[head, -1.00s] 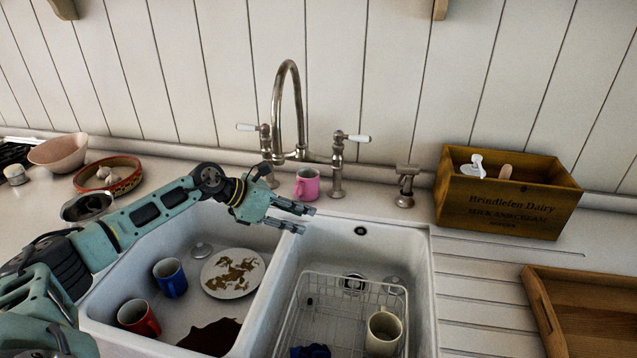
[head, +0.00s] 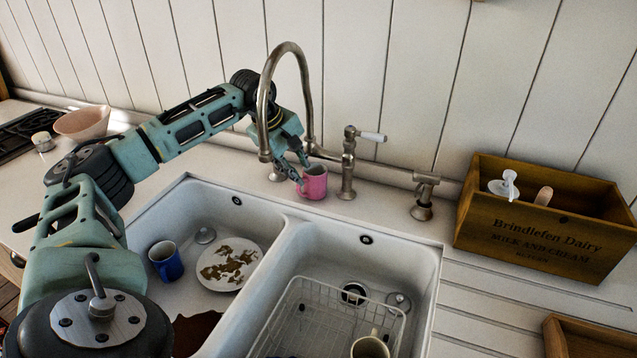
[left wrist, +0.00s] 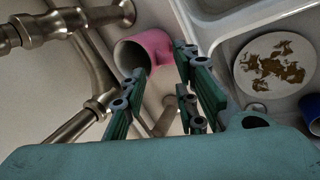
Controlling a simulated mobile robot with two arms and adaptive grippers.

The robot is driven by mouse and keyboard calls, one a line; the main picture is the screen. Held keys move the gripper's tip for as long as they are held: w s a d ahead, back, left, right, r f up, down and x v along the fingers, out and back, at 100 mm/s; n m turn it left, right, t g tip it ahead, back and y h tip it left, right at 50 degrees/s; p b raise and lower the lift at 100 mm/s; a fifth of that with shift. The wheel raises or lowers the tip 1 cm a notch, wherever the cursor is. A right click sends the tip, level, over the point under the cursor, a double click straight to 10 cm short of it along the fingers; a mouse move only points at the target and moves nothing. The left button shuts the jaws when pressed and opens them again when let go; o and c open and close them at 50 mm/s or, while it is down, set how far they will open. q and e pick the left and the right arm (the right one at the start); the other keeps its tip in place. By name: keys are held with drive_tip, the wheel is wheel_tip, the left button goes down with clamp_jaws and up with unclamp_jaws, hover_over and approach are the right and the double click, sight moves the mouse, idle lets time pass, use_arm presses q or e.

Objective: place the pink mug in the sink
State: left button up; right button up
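The pink mug (head: 314,184) stands on the counter behind the sink (head: 366,225), beside the tap's base. My left gripper (head: 300,183) is right at the mug's left side in the head view. My right gripper is not in view.
The tap (head: 290,50) arches in front of my left wrist. The left basin holds a blue mug (head: 166,262) and a dirty plate (head: 217,272). The right basin holds a wire rack (head: 300,300) with a cream mug (head: 370,347). A wooden box (head: 525,240) stands right.

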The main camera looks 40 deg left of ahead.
sight(306, 177)
use_arm(q)
drive_tip(key=p+x, duration=0.1)
drive_tip(key=x, duration=0.1)
drive_tip(key=d+p+x, duration=0.1)
drive_tip(key=x, duration=0.2)
drive_tip(key=shift+w, duration=0.25)
drive_tip(key=shift+w+f, duration=0.1)
drive_tip(key=shift+f, duration=0.2)
drive_tip(key=shift+c, duration=0.5)
clamp_jaws()
drive_tip(key=shift+r, duration=0.1)
